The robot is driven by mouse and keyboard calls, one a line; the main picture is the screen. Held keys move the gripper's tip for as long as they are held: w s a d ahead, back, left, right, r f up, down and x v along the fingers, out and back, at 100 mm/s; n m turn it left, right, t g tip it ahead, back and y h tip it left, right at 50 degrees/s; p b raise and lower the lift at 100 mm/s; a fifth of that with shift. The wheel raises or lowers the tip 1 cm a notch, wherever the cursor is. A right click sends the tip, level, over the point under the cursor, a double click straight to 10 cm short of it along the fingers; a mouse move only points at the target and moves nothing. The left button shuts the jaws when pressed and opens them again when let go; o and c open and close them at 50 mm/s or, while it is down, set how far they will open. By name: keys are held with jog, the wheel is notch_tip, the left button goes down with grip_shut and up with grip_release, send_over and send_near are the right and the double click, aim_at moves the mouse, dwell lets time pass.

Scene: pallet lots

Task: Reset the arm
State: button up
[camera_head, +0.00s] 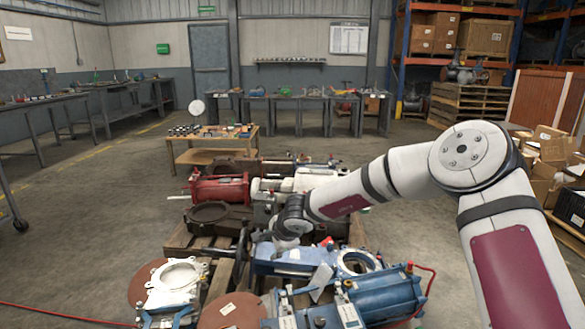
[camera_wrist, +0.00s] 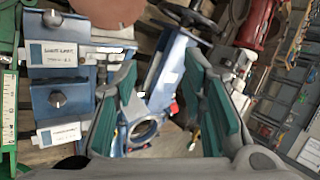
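My arm reaches in from the right in the head view, with its elbow high and its forearm sloping down to the left. My gripper (camera_head: 285,243) hangs over the blue machine parts on the pallet; its fingers are hard to make out there. In the wrist view my gripper (camera_wrist: 165,115) shows two green-padded fingers spread wide apart, with nothing between the pads. Beyond the fingers lies a blue valve part (camera_wrist: 170,75) with a round flange (camera_wrist: 143,130). I cannot tell the exact height of the fingers above it.
A wooden pallet (camera_head: 217,280) holds blue parts (camera_head: 385,295), a white flanged valve (camera_head: 175,283) and a red cylinder (camera_head: 218,189). A low wooden table (camera_head: 215,143) stands behind. Cardboard boxes (camera_head: 550,150) lie at right. The floor (camera_head: 85,220) at left is mostly clear, with a red cable (camera_head: 60,316).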

jog(key=s+a+r+n+t+y, duration=0.1)
jog(key=s+r+n, duration=0.2)
jog(key=r, duration=0.4)
jog(key=s+a+r+n+y, duration=0.1)
jog(key=s+r+n, duration=0.2)
jog(key=r, duration=0.3)
jog(key=s+d+r+n+g, duration=0.25)
jog(key=s+r+n, duration=0.35)
jog(key=s, duration=0.5)
jog(key=s+d+g+h, duration=0.2)
jog(key=s+d, duration=0.6)
jog(key=s, duration=0.5)
jog(key=s+d+g+h, duration=0.1)
jog(key=s+d+h, duration=0.1)
jog(key=s+d, duration=0.85)
jog(key=s+d+g+h, duration=0.2)
jog(key=s+d, duration=0.4)
jog(key=s, duration=0.9)
notch_tip(320, 180, up, 34)
jog(key=n+t+p, duration=0.1)
jog(key=t+p, duration=0.3)
jog(key=p, duration=2.8)
jog(key=shift+r, duration=0.2)
